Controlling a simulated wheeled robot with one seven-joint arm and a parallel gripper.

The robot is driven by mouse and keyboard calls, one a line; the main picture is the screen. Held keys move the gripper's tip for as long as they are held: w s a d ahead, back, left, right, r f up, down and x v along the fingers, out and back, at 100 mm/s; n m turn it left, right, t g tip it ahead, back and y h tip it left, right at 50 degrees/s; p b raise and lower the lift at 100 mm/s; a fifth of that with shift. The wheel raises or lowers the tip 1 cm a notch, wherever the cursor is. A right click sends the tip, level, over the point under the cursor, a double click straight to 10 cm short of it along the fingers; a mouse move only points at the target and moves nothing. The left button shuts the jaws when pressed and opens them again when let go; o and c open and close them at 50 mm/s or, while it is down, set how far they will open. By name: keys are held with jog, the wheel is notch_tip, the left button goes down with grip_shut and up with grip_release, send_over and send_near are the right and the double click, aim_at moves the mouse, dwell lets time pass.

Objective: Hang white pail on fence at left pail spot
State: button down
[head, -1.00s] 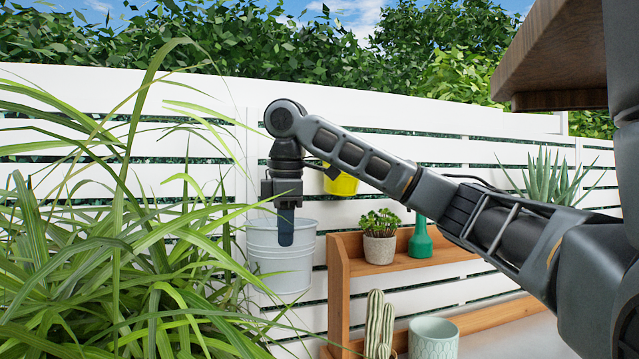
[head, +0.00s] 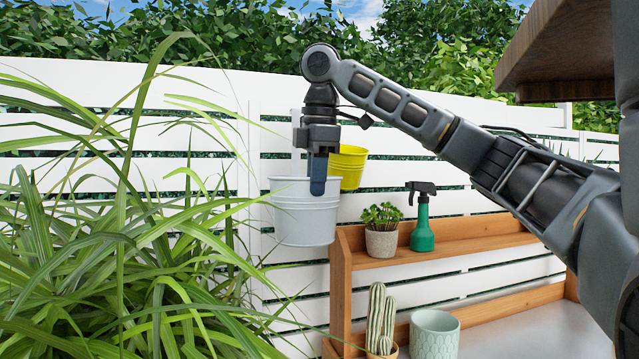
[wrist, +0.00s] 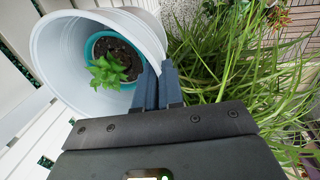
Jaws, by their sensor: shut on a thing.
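The white pail (head: 302,218) is upright in the air in front of the white slatted fence (head: 200,88). My gripper (head: 318,182) is shut on its near rim from above, with one finger outside the wall. The wrist view shows the fingers (wrist: 158,88) at the rim of the white pail (wrist: 60,50). A teal pot with a small green plant (wrist: 110,70) shows inside the pail. A pale upright strip (head: 297,128) shows above the pail's rim, partly behind my gripper. I cannot tell whether the pail touches the fence.
A yellow pail (head: 347,166) is at the fence just right of the white pail. A wooden shelf (head: 450,248) below right holds a potted plant (head: 381,240) and a green spray bottle (head: 422,232). A cactus (head: 380,320) and pale pot (head: 434,335) stand lower. Long grass (head: 110,260) fills the left.

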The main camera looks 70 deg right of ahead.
jog(key=shift+w+d, duration=2.1)
jog(key=shift+d, duration=0.3)
jog(key=shift+p, duration=0.5)
jog(key=shift+w+d+p, duration=0.6)
jog(key=shift+d+p, duration=0.1)
jog(key=shift+p, duration=0.25)
jog(key=shift+w+d+p, duration=0.75)
jog(key=shift+w+d, duration=0.1)
jog(key=shift+d, duration=0.15)
dwell(1.6)
jog(key=shift+f, duration=0.5)
dwell(1.1)
